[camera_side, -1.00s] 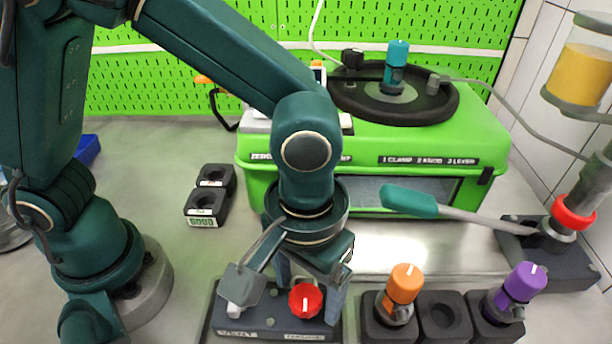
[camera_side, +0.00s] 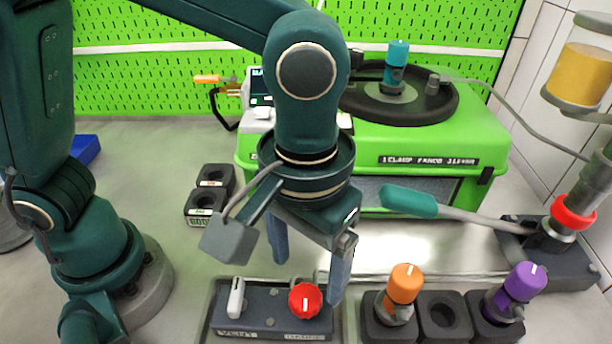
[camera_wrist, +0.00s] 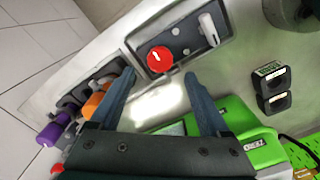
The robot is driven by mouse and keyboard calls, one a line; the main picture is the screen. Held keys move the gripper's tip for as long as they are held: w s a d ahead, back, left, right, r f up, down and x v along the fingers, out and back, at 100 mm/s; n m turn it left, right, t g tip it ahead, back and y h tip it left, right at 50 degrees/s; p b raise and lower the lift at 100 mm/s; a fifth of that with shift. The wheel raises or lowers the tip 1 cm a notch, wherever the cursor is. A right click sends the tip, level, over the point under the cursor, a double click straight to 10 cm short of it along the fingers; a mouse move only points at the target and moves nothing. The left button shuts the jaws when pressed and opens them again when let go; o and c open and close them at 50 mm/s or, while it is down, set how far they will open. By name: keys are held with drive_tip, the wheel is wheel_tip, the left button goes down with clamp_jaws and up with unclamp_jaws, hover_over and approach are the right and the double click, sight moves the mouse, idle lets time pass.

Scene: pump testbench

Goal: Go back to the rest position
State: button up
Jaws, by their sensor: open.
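My gripper (camera_side: 308,274) is open and empty, pointing down above the dark vent block (camera_side: 262,322). The block has a red knob (camera_side: 305,300) and a white lever (camera_side: 236,298). In the side view the right finger hangs just behind and right of the red knob, with the fingers apart. In the wrist view my gripper (camera_wrist: 158,80) shows both fingers spread, with nothing between the tips. The red knob (camera_wrist: 160,59) is just beyond the tips there, and the white lever (camera_wrist: 209,29) is to its right.
The green testbench (camera_side: 440,180) stands behind my gripper. A teal-handled lever (camera_side: 410,201) reaches in from the right. An orange valve (camera_side: 403,285) and a purple valve (camera_side: 522,283) stand in black holders at front right. Black blocks (camera_side: 210,190) sit left on the clear tabletop.

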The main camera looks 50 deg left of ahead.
drive_tip(key=w+a+r+n+t+h, duration=0.1)
drive_tip(key=w+a+r+n+t, duration=0.2)
drive_tip(key=a+r, duration=0.5)
drive_tip(key=s+a+f+m+t, duration=0.1)
drive_tip(key=s+a+m, duration=0.1)
drive_tip(key=a, duration=0.2)
drive_tip(key=s+a+f+m+t+y, duration=0.1)
drive_tip(key=s+a+f+m, duration=0.1)
drive_tip(key=a, duration=0.3)
drive_tip(key=shift+s+a+t, duration=0.2)
drive_tip(key=shift+s+t, duration=0.1)
drive_tip(key=shift+f, duration=0.1)
